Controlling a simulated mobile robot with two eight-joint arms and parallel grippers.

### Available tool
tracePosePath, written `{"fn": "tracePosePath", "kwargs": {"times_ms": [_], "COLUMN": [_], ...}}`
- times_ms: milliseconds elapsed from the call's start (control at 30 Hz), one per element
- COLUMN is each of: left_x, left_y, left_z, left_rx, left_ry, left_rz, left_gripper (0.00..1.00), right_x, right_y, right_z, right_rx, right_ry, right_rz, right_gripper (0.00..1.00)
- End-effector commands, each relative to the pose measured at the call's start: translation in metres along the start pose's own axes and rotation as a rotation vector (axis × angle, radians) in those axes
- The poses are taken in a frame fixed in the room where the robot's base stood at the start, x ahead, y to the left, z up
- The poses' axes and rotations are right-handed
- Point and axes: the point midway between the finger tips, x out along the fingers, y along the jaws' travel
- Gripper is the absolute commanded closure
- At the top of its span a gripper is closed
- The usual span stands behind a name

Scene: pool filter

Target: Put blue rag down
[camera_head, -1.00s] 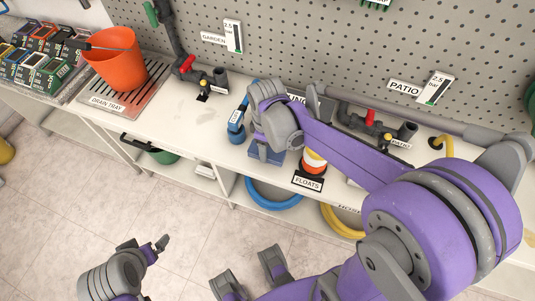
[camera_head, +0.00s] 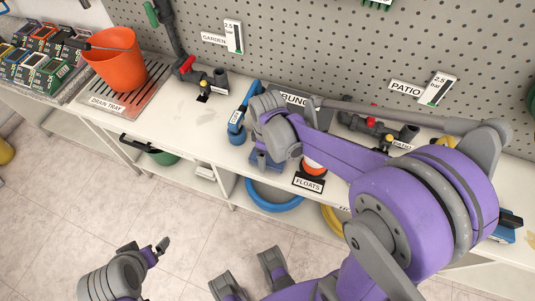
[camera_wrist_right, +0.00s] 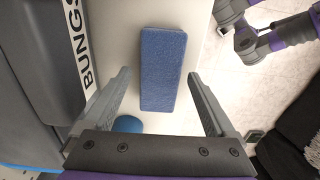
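The blue rag (camera_wrist_right: 163,68) is a flat, textured rectangle on the white bench top in the right wrist view. My right gripper (camera_wrist_right: 158,95) is open, with one finger on each side of the rag and a visible gap on both sides. In the head view my right gripper (camera_head: 270,155) is over the front part of the bench, and its wrist hides most of what lies under it. A bit of blue (camera_head: 265,162) shows below it, probably the rag. My left gripper (camera_head: 147,246) is empty above the floor, with its fingertips apart.
The "BUNGS" box (camera_wrist_right: 75,50) stands close left of the right gripper in the wrist view. The "FLOATS" holder (camera_head: 308,184) is to its right in the head view. An orange bucket (camera_head: 115,62) stands on the drain tray (camera_head: 150,85).

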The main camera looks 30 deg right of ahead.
Motion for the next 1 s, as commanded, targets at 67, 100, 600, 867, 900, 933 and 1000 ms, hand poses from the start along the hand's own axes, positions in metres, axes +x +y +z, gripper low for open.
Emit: {"fn": "tracePosePath", "kwargs": {"times_ms": [67,100,600,867,900,933,1000], "left_x": [0.000,0.000,-0.015,-0.019,-0.019,-0.019,-0.019], "left_y": [0.000,0.000,0.000,0.000,0.000,0.000,0.000], "left_z": [0.000,0.000,-0.009,-0.012,-0.012,-0.012,-0.012], "left_rx": [0.000,0.000,0.000,0.000,0.000,0.000,0.000], "left_ry": [0.000,0.000,0.006,0.007,0.007,0.007,0.007], "left_rz": [0.000,0.000,0.000,0.000,0.000,0.000,0.000], "left_gripper": [0.00,0.00,0.00,0.00,0.00,0.00,0.00], "right_x": [0.000,0.000,-0.081,-0.117,-0.120,-0.121,-0.123], "right_y": [0.000,0.000,0.000,0.000,0.000,-0.001,-0.006], "right_z": [0.000,0.000,0.000,0.000,0.000,0.001,0.004], "right_rx": [0.000,0.000,0.000,0.000,0.001,0.006,0.032], "right_ry": [0.000,0.000,0.000,0.000,0.001,0.002,0.016], "right_rz": [0.000,0.000,0.000,0.000,0.001,0.002,0.015], "right_gripper": [0.09,0.09,0.09,0.09,0.09,0.09,0.09]}}
